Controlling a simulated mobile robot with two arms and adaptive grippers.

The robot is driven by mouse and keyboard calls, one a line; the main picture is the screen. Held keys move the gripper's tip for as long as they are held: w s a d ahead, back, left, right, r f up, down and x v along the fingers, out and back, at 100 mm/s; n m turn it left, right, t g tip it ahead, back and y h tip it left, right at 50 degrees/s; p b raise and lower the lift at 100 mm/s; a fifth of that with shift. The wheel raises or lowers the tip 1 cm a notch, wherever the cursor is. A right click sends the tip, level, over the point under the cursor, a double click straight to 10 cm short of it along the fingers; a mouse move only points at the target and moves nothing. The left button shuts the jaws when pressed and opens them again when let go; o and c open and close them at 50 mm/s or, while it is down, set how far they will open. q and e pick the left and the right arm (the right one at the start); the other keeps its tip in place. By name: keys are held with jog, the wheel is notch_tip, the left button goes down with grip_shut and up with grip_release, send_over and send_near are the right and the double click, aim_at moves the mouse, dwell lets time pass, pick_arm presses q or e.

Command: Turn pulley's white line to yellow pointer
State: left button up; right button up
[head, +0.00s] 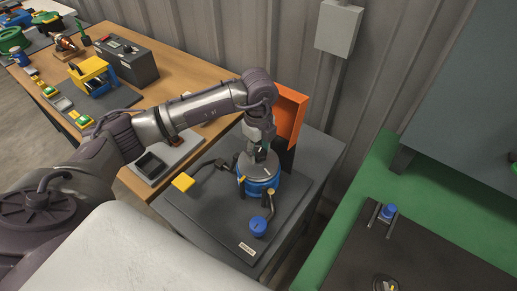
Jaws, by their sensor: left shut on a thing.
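The pulley (256,171) is a round grey disc on a blue body, standing on a dark base plate (222,214) on the grey table. A short white mark, seemingly its white line, shows on the disc's top near the gripper. A small yellow piece, perhaps the pointer (241,179), is at the disc's left front edge. I cannot tell exactly how far apart the two are. My left gripper (261,152) reaches down from above and is shut on the pulley's middle; its fingertips and the hub are partly hidden. My right gripper is out of view.
An orange panel (291,114) rises close behind my gripper. A wooden bench (180,80) with devices is behind left; a green bench (349,216) is right.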

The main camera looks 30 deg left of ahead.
pick_arm(q)
jog(key=shift+m, duration=0.3)
jog(key=shift+m+b, duration=0.4)
jog(key=shift+m, duration=0.1)
jog(key=shift+w+m+b, duration=0.1)
jog(key=shift+m+b, duration=0.5)
jog(key=shift+m, duration=0.7)
jog(key=shift+m+b, duration=1)
jog(key=shift+m, duration=1)
jog(key=shift+m+b, duration=1.05)
jog(key=shift+m, duration=1.05)
jog(key=shift+r+m+b, duration=0.1)
jog(key=shift+m+b, duration=0.95)
jog(key=shift+m, duration=1.05)
jog(key=o, duration=0.8)
